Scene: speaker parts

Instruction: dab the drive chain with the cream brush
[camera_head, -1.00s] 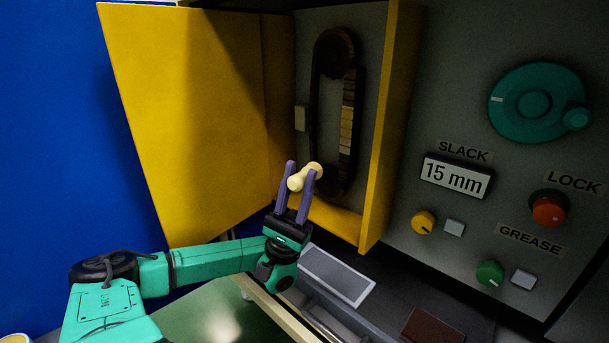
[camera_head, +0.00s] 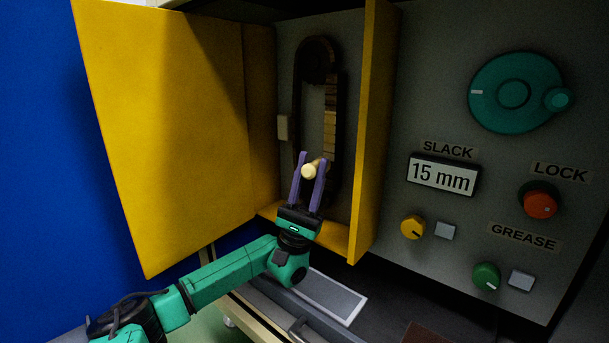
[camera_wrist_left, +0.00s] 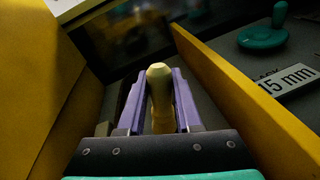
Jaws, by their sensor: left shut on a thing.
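The drive chain (camera_head: 330,130) is a tall dark loop on sprockets in a recess behind an open yellow door. Its right run shows several tan links. My left gripper (camera_head: 312,165) is shut on the cream brush (camera_head: 309,171), in front of the chain's lower part. My right gripper is not in view.
The yellow door (camera_head: 165,130) stands open at the left, and a yellow wall (camera_head: 378,130) bounds the recess at the right. Beyond it are a teal handwheel (camera_head: 513,93), a display reading 15 mm (camera_head: 442,177) and knobs. A grey tray (camera_head: 328,296) lies below.

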